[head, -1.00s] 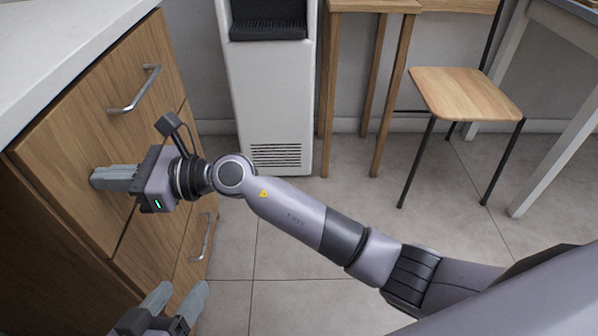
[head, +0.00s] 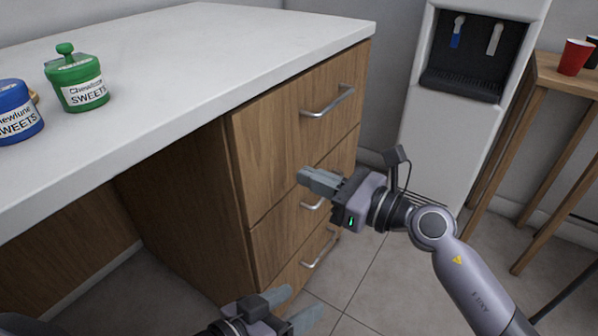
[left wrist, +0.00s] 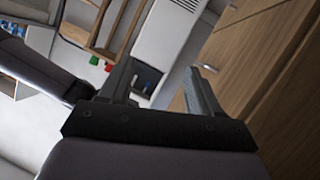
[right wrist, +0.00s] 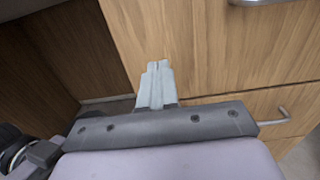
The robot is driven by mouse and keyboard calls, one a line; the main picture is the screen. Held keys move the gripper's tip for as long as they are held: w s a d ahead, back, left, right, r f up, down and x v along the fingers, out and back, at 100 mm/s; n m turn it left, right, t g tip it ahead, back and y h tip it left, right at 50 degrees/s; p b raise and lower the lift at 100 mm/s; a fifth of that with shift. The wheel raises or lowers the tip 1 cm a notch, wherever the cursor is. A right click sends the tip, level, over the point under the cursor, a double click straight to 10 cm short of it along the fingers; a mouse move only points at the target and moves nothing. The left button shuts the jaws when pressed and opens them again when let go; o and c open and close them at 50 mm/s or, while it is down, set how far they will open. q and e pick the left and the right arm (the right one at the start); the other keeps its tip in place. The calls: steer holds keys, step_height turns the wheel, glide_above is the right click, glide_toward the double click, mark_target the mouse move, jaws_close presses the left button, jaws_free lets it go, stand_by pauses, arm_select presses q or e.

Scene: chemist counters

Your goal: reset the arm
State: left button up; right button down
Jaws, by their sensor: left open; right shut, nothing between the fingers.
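My right arm (head: 470,283) comes in from the lower right in the head view. Its gripper (head: 303,178) is shut and empty in front of the wooden drawer unit (head: 240,190). In the right wrist view its closed fingers (right wrist: 157,66) point at the wooden drawer fronts; whether they touch cannot be told. My left gripper (head: 302,305) is open and empty, low at the bottom of the head view, below the right one. In the left wrist view its fingers (left wrist: 160,85) stand apart with nothing between them.
The white counter (head: 200,60) carries a green sweets jar (head: 78,82) and a blue sweets jar (head: 15,112). The drawers have metal handles (head: 328,103). A water dispenser (head: 465,60) and a wooden stand with a red cup (head: 574,57) are at the right. Floor is open below.

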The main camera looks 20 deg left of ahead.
arm_select(q)
steer(key=shift+s+a+f+y+p, duration=0.1)
steer(key=shift+s+a+y+p, duration=0.05)
steer(key=shift+a+y+p, duration=0.4)
arm_select(e)
steer(key=v, duration=0.7)
steer(key=shift+d, duration=0.2)
